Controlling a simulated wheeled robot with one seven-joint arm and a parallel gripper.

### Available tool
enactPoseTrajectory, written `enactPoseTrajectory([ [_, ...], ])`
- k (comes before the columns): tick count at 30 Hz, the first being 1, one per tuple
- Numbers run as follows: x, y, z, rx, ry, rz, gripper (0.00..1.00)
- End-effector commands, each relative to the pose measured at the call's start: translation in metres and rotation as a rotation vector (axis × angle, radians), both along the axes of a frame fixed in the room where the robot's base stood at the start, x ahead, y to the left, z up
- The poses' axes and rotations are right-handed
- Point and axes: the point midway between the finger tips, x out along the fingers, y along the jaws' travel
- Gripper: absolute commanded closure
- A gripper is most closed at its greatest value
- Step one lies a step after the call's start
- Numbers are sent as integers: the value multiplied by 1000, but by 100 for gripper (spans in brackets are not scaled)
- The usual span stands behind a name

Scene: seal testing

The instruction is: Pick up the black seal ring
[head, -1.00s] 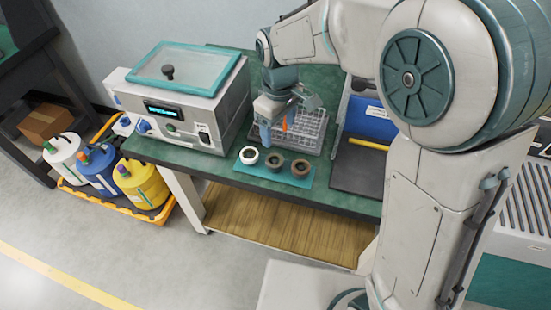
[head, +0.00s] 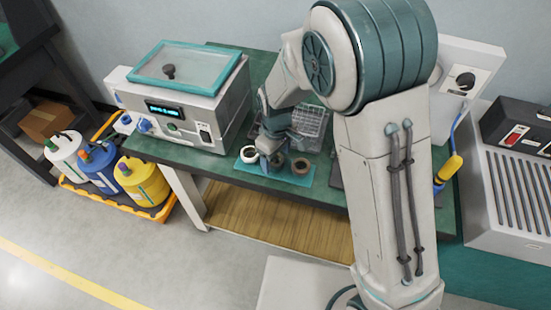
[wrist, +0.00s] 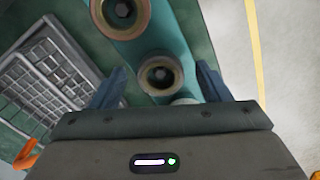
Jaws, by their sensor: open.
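Three round ring-shaped pieces stand in a row on a teal mat (head: 292,183) at the bench's front edge. They are a white one (head: 248,155), a darker middle one, and a brown one (head: 300,168). The middle ring (wrist: 160,76) shows a brownish rim and dark inside in the wrist view. I cannot tell for certain which is the black seal ring. My gripper (head: 268,148) is over the middle ring and partly hides it. In the wrist view my gripper (wrist: 160,71) is open, with a finger on either side of that ring. I see no contact.
A grey wire rack (head: 309,125) stands just behind the mat, close to my gripper. A white test machine (head: 190,98) is at the left of the green bench. Several jugs stand in a yellow tray on the floor at left.

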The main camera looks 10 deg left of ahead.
Motion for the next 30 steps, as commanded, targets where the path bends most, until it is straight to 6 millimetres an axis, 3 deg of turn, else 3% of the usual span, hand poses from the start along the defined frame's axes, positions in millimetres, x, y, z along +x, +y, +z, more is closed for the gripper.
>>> enactPoseTrajectory([
  [8,0,0,-3,0,-1,0,33],
  [13,0,0,-3,1,0,0,79],
  [24,0,1,0,1,-2,0,79],
  [30,1,1,16,4,-3,0,79],
])
